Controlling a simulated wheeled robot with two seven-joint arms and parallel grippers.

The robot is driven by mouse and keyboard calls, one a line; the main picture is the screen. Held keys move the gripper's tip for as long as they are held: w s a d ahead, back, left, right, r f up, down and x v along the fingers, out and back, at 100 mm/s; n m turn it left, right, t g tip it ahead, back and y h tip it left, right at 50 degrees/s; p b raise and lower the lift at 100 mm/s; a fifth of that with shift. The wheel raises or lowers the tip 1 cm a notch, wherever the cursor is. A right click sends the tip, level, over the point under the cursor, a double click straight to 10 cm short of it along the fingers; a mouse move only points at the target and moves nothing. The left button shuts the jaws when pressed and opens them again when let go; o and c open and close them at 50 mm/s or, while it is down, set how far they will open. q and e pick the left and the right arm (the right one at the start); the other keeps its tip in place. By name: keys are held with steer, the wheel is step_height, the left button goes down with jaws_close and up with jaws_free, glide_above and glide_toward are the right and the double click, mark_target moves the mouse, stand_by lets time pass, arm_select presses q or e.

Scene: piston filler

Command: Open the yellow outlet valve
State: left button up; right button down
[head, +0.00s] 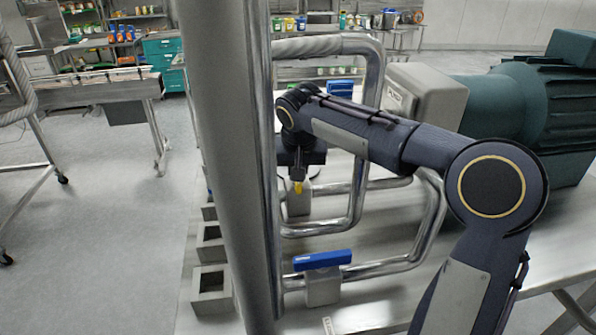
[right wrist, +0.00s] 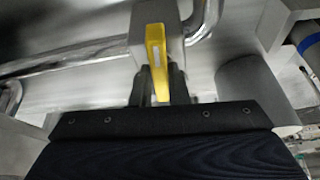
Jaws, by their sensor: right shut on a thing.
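The yellow valve handle (right wrist: 157,62) stands out in the right wrist view, on a grey valve block (right wrist: 140,40) beside a steel pipe. In the head view only a small bit of the yellow handle (head: 298,187) shows under my right gripper (head: 299,170), with the valve block (head: 299,203) below it. My right gripper (right wrist: 160,85) is shut on the yellow handle, one finger on each side of it. The gripper and wrist hide most of the handle in the head view. My left gripper is not in view.
A blue-handled valve (head: 323,260) sits nearer on the steel pipework. A thick grey column (head: 230,150) stands at the left of the pipes. A large green motor (head: 520,95) is at the right. Open floor (head: 110,230) lies at the left.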

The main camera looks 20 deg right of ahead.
steer(key=m, duration=0.2)
steer(key=m+h, duration=0.1)
steer(key=m, duration=0.1)
steer(key=shift+w+a+g, duration=0.1)
steer(key=shift+a+g, duration=0.1)
steer(key=shift+g, duration=0.2)
steer(key=m+g+h, duration=0.1)
steer(key=m, duration=0.3)
steer(key=shift+w+r, duration=0.1)
steer(key=m+g+p, duration=0.1)
steer(key=m, duration=0.1)
steer(key=m+h+p, duration=0.1)
steer(key=m, duration=0.1)
steer(key=shift+w+g, duration=0.1)
steer(key=shift+g, duration=0.3)
steer(key=m+p, duration=0.1)
steer(key=m, duration=0.1)
steer(key=m+g, duration=0.1)
steer(key=m, duration=0.1)
steer(key=shift+w+g+p, duration=0.1)
steer(key=shift+g+p, duration=0.2)
steer(key=shift+p, duration=0.1)
steer(key=shift+m, duration=0.5)
steer(key=c, duration=1.4)
jaws_free()
steer(key=v, duration=0.7)
steer(key=shift+r, duration=0.35)
